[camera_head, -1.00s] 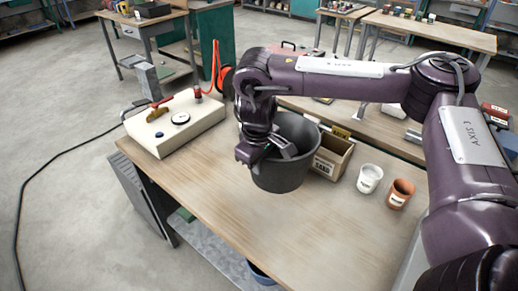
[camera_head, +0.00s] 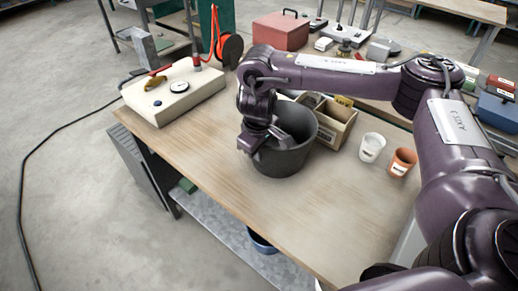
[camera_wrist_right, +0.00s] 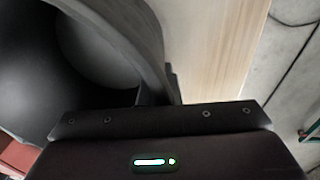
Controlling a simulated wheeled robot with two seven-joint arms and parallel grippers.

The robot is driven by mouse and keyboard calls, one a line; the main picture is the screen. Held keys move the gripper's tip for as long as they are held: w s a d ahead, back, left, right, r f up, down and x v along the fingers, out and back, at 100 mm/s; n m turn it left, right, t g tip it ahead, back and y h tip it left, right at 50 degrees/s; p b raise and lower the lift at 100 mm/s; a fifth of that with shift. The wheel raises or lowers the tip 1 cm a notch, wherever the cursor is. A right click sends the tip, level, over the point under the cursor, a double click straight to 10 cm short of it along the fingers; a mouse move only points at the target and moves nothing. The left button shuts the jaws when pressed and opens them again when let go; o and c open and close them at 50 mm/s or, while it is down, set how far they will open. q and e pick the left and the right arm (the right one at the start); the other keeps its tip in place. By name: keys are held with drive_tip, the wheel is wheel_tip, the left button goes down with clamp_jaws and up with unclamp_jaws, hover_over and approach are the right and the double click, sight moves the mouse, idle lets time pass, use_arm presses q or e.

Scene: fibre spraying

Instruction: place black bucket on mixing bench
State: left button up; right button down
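The black bucket (camera_head: 290,160) is upright over the wooden mixing bench (camera_head: 225,180), near its middle. Its base looks at or very near the bench top; I cannot tell for certain whether it touches. My right gripper (camera_head: 266,138) is at the bucket's near left rim and looks shut on its wall. In the right wrist view, the bucket (camera_wrist_right: 40,85) fills the left side, and its wall runs down to the gripper body; the fingertips are mostly hidden. My left gripper is not in view.
A cream scale-like device (camera_head: 175,92) stands at the bench's left end. A wooden box (camera_head: 335,120) is close behind the bucket's right side. A white cup (camera_head: 372,148) and an orange cup (camera_head: 402,162) stand to the right. The front of the bench is clear.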

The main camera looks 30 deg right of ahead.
drive_tip(key=c, duration=1.9)
unclamp_jaws()
drive_tip(key=shift+o, duration=1.3)
drive_tip(key=shift+s, duration=0.1)
drive_tip(key=shift+r, duration=0.1)
drive_tip(key=shift+a+r, duration=0.1)
drive_tip(key=shift+r, duration=0.25)
wheel_tip(320, 180, up, 11)
drive_tip(key=s+p, duration=0.1)
drive_tip(key=p, duration=0.1)
drive_tip(key=shift+s+a+p, duration=0.25)
drive_tip(key=shift+a+p, duration=0.05)
drive_tip(key=shift+a, duration=0.15)
